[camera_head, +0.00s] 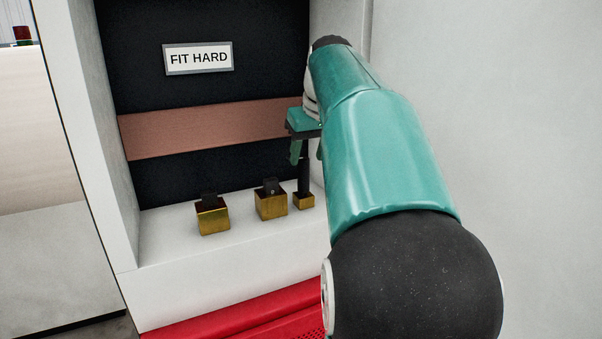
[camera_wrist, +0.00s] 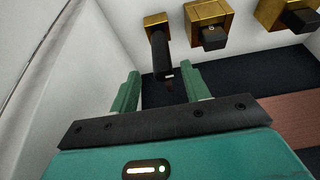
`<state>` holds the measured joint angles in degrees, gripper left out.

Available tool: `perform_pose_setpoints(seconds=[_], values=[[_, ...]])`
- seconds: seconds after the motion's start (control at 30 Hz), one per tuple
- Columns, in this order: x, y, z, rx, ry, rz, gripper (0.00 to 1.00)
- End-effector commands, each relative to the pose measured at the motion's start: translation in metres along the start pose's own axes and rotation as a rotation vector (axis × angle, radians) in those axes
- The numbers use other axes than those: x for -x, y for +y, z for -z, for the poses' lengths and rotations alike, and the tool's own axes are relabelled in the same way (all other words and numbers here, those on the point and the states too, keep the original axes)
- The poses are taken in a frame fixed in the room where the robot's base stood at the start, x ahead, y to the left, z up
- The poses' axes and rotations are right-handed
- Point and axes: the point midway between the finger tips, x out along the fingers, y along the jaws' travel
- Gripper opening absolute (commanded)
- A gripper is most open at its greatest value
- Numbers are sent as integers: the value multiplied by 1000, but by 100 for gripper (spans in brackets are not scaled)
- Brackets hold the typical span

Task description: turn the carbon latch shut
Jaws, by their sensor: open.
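Three brass blocks stand in a row on a white shelf, each bearing a dark part. The rightmost in the head view carries a tall upright black lever (camera_head: 304,178), which I take for the carbon latch; its brass base (camera_head: 304,201) is below. My gripper (camera_head: 307,155) points down over the top of this lever. In the wrist view the lever (camera_wrist: 160,58) reaches from its brass base (camera_wrist: 157,24) toward the space between my open fingers (camera_wrist: 160,70). I cannot tell whether either finger touches it. My arm hides part of the shelf's right side.
The middle brass block (camera_head: 270,205) and left brass block (camera_head: 212,219) have short dark tops. A "FIT HARD" sign (camera_head: 198,57) and a copper-coloured band (camera_head: 200,129) are on the dark back wall. White side walls enclose the shelf; a red ledge (camera_head: 240,312) runs below.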

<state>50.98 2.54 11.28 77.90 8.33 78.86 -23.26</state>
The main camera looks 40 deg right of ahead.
Motion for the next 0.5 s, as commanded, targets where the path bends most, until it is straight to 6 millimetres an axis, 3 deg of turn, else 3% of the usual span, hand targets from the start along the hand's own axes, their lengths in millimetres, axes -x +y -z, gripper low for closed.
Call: perform_pose_setpoints(seconds=[0.2, 0.5], values=[[-43, -3, 0, 2, -4, 3, 47], [-65, -4, 1, 5, 0, 1, 47]])
